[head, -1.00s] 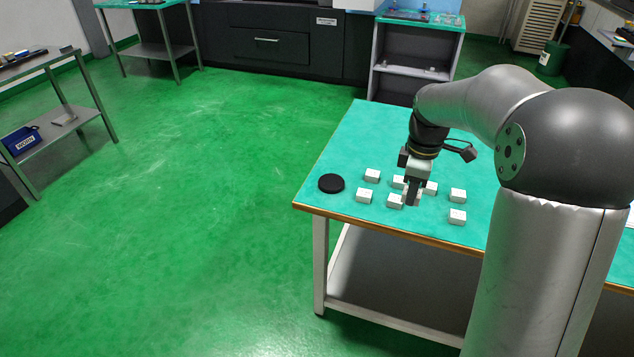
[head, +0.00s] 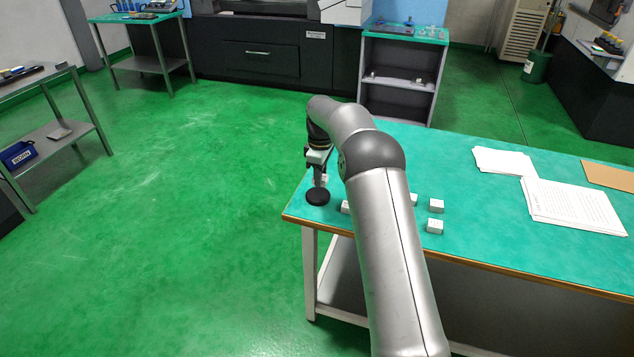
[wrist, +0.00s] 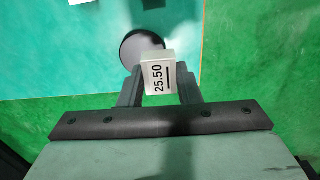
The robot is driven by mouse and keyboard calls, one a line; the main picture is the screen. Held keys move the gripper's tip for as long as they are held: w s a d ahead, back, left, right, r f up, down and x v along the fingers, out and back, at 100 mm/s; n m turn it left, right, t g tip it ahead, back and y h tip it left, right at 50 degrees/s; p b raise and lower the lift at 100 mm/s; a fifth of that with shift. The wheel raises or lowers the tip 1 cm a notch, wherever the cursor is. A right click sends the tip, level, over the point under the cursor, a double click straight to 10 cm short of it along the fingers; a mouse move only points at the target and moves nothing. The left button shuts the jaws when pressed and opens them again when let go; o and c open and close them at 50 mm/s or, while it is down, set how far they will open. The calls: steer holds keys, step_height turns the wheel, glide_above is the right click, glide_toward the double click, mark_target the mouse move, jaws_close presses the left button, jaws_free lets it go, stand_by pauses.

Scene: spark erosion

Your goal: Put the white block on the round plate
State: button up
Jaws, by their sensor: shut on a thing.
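The round plate (head: 317,197) is a black disc near the left front corner of the green-topped table. In the wrist view the plate (wrist: 138,44) shows just beyond the fingertips, partly hidden by the block. My gripper (head: 320,180) is over the plate in the head view. In the wrist view my gripper (wrist: 159,82) is shut on a white block (wrist: 158,74) marked 25.50. The held block looks to be above the plate; I cannot tell the exact gap.
Several other white blocks stand on the table, such as one at the right (head: 436,205) and one nearer the front (head: 435,226); my arm hides some. Papers (head: 575,207) lie to the right. The table's front edge (head: 300,218) is close to the plate.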

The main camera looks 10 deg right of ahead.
glide_above(318, 194)
step_height(318, 194, down, 4)
steer(key=shift+s+f+p, duration=0.1)
steer(key=shift+p, duration=0.35)
steer(key=shift+f, duration=1.55)
steer(key=shift+f, duration=0.2)
steer(key=o, duration=1.1)
